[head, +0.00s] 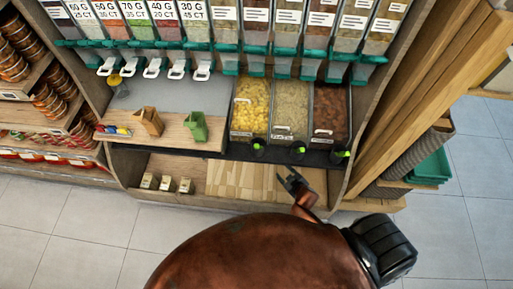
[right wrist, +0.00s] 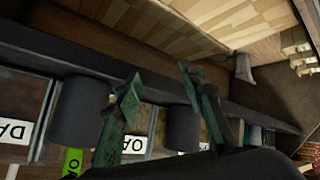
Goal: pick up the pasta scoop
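Three food bins stand side by side in the head view. The left bin (head: 253,103) holds yellow pieces that look like pasta. Small black cups with bright green tips hang along the dark ledge below: left (head: 258,149), middle (head: 298,151) and right (head: 340,155). I cannot tell for certain which item is the pasta scoop. My right gripper (head: 291,177) is open and empty, in front of and below the middle cup. In the right wrist view its fingers (right wrist: 160,88) are apart, with dark cups (right wrist: 82,106) beyond them. My left gripper is not in view.
A wooden counter (head: 190,138) with a tan box (head: 149,121) and a green box (head: 195,127) is to the left. The lower wooden shelf (head: 240,180) has small boxes (head: 167,183) at its left. A wooden side panel (head: 375,105) bounds the right. Dispensers hang above.

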